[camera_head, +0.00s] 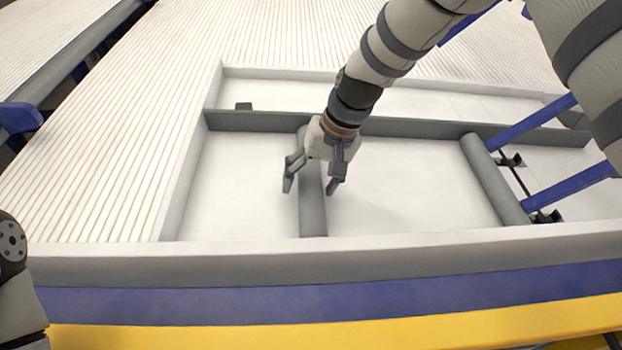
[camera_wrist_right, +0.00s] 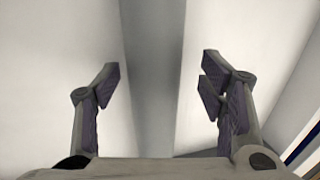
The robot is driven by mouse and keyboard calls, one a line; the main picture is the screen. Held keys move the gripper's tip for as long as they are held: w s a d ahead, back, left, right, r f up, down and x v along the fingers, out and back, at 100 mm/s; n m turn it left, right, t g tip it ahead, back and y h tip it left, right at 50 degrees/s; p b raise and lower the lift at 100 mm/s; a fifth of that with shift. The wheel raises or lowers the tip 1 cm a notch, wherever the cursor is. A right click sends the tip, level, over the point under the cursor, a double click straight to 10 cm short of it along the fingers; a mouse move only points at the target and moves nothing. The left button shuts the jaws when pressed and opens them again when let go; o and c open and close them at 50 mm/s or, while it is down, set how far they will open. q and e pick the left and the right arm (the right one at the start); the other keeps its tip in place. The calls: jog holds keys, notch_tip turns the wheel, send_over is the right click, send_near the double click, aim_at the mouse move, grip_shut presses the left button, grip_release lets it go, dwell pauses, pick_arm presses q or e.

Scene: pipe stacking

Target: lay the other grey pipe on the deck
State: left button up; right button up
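One grey pipe (camera_head: 313,210) lies in the white recessed tray (camera_head: 440,240), running from the back toward the front wall. My right gripper (camera_head: 313,188) is over this pipe, with one finger on each side. In the right wrist view the pipe (camera_wrist_right: 153,85) runs between the fingers (camera_wrist_right: 160,82), which are spread open with a visible gap on both sides. A second grey pipe (camera_head: 493,178) lies farther right in the tray, apart from the gripper. My left gripper is not in view; only part of my left arm shows at the lower left.
A white ribbed surface (camera_head: 110,140) spreads to the left of the tray. A grey crossbar (camera_head: 420,128) runs behind the pipes. Blue bars (camera_head: 570,185) stand at the right. A blue and yellow edge (camera_head: 330,325) runs along the front.

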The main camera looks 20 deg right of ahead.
jog(key=v, duration=1.2)
